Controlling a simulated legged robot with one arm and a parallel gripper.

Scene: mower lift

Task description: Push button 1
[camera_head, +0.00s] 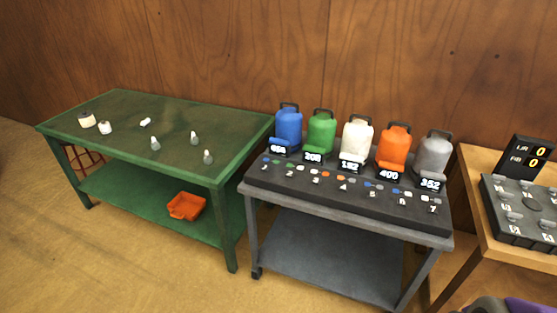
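A dark sloped panel (345,190) lies on top of the grey cart (322,255), with a row of small coloured buttons and white number labels running from left to right. The label for button 1 (264,169) is at the panel's left end. Small blue and green spots (270,160) sit just above it; they are too small to tell which belongs to button 1 or whether anything is pressed. My gripper is not in view. Nothing covers the panel's left end.
Coloured canisters (321,132) with number displays stand behind the panel. A green table (180,125) to the left holds small white pieces, with an orange bin (187,206) on its shelf. A wooden table (480,205) with a black device stands at right. Floor in front is clear.

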